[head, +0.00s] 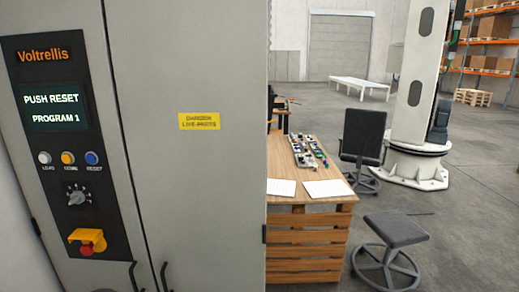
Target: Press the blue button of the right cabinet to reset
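A tall grey cabinet (185,200) fills the left half of the head view. Its dark control panel (60,140) carries the name Voltrellis and a screen (55,108) reading "PUSH RESET" and "PROGRAM 1". Below the screen is a row of three buttons: a white one (44,158) labelled LOAD, a yellow one (68,158) labelled HOME, and the blue button (92,158) labelled RESET at the right. Nothing covers the blue button. Neither of my grippers is in view.
A rotary knob (78,195) and a red knob on a yellow mount (87,242) sit lower on the panel. Door handles (165,277) stick out below. Right of the cabinet stand a wooden workbench (310,238), a stool (395,230), an office chair (363,138) and a white column (415,90).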

